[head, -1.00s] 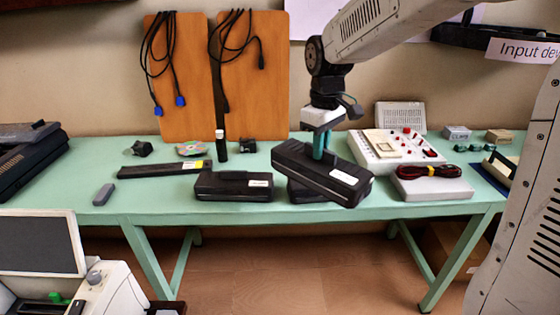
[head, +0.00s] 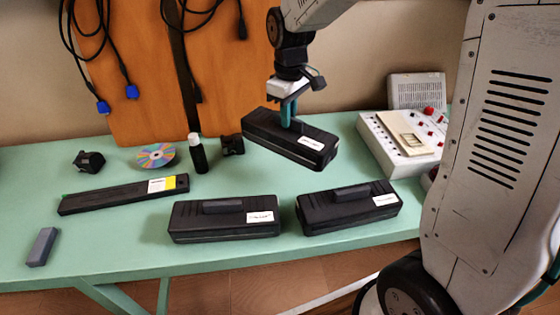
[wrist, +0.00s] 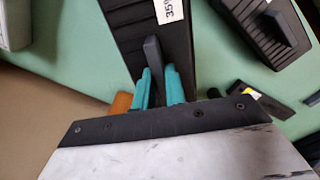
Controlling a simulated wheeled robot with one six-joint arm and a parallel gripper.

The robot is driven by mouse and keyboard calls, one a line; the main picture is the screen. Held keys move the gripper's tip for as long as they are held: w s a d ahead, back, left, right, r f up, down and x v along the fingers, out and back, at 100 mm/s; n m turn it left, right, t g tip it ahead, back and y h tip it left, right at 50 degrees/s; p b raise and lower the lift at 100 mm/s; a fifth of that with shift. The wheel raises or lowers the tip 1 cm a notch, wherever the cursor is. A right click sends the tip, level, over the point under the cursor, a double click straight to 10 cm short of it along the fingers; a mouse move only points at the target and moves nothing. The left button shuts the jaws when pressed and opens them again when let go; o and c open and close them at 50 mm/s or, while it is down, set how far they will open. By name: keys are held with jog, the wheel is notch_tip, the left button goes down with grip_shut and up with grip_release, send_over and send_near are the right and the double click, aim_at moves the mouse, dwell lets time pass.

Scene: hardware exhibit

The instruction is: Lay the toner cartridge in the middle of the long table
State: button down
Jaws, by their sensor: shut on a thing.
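The toner cartridge (head: 270,133), a black box with a white label, hangs from my gripper (head: 288,118) by its raised top handle. The teal fingers are shut on that handle, which also shows in the wrist view (wrist: 154,55). In the head view the cartridge appears over the back part of the long green table (head: 120,235), apparently above the top; its exact height is hard to tell. Two similar black cartridges lie on the table nearer the front, one at left (head: 190,222) and one at right (head: 345,212).
A long black bar with a yellow label (head: 110,197), a grey block (head: 41,247), a disc (head: 156,156), a dark bottle (head: 198,157) and small black items are at left. A white device with red knobs (head: 402,150) stands at right. Orange boards with cables stand behind.

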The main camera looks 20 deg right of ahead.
aim_at(287, 134)
jog(key=f, duration=0.6)
jog(key=shift+w+f, duration=0.15)
jog(key=shift+w, duration=0.25)
jog(key=shift+f, duration=2.15)
jog(key=shift+f, duration=0.2)
jog(key=c, duration=1.5)
grip_release()
jog(key=shift+s, duration=0.1)
jog(key=shift+o, duration=0.2)
jog(key=shift+r, duration=0.1)
